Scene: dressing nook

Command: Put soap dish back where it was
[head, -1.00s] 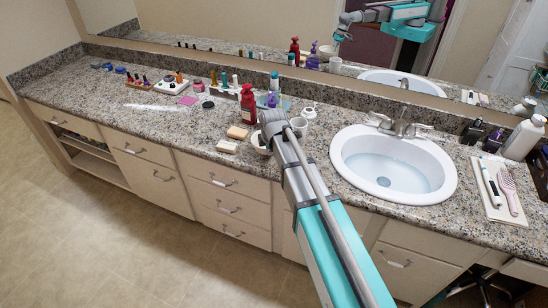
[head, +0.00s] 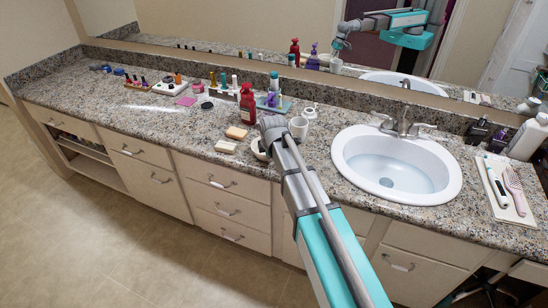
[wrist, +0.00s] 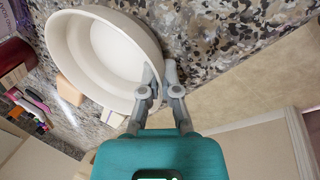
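The soap dish, a round cream-white dish (wrist: 85,60), fills the upper left of the wrist view and is empty inside. My gripper (wrist: 160,78) has its fingers close together at the dish's near rim, one on the inside and one on the outside, with the wall between them.
Two soap bars, one tan (head: 236,133) and one pale (head: 225,147), lie left of the dish. The counter front at left is clear.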

